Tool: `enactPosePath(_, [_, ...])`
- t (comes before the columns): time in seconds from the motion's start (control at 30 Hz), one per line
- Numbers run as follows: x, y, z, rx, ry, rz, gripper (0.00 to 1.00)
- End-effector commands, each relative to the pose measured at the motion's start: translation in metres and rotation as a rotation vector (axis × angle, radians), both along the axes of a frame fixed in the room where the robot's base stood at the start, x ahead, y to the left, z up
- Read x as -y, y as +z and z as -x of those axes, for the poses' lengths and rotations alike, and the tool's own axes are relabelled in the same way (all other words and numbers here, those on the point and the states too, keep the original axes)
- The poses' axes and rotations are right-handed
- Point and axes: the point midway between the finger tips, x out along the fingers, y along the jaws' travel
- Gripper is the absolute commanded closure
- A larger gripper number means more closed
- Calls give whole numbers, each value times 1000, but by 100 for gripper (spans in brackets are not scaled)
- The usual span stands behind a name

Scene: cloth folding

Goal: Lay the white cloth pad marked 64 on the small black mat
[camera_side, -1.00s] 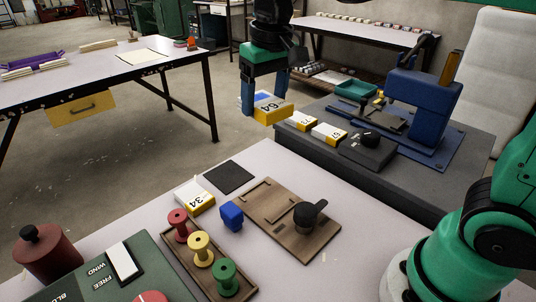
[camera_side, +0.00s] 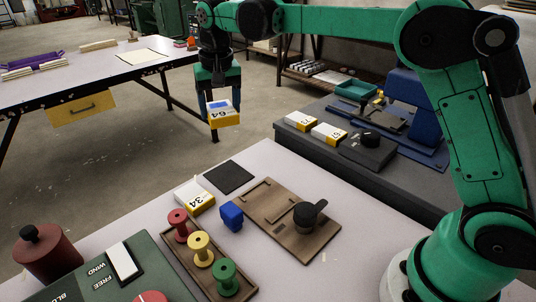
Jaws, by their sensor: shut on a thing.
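The white cloth pad marked 64 (camera_side: 224,114), with a yellow side and a blue patch on top, is held in my gripper (camera_side: 221,108). My gripper points down with its fingers on either side of the pad. The pad hangs in the air, above and beyond the small black mat (camera_side: 229,177) in the picture. The black mat lies flat on the pale table, and nothing lies on it.
A similar pad marked 34 (camera_side: 194,195) lies just left of the mat. A wooden board with a black knob (camera_side: 304,215), a blue block (camera_side: 231,215) and several spools (camera_side: 200,249) stand nearer. Two more pads (camera_side: 328,134) lie on the grey bench.

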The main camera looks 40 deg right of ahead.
Motion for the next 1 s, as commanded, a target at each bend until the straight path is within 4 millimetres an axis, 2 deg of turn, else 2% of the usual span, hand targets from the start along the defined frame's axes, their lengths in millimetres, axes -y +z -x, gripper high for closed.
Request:
enactPosePath(0.2, [0, -59, 0, 0, 1, 0, 81])
enactPosePath(0.4, [0, -101, 0, 0, 1, 0, 81])
enactPosePath(0.57, [0, -116, 0, 0, 1, 0, 81])
enactPosePath(0.8, [0, -148, 0, 0, 1, 0, 81])
enactPosePath(1.0, [0, -150, 1, 0, 1, 0, 81])
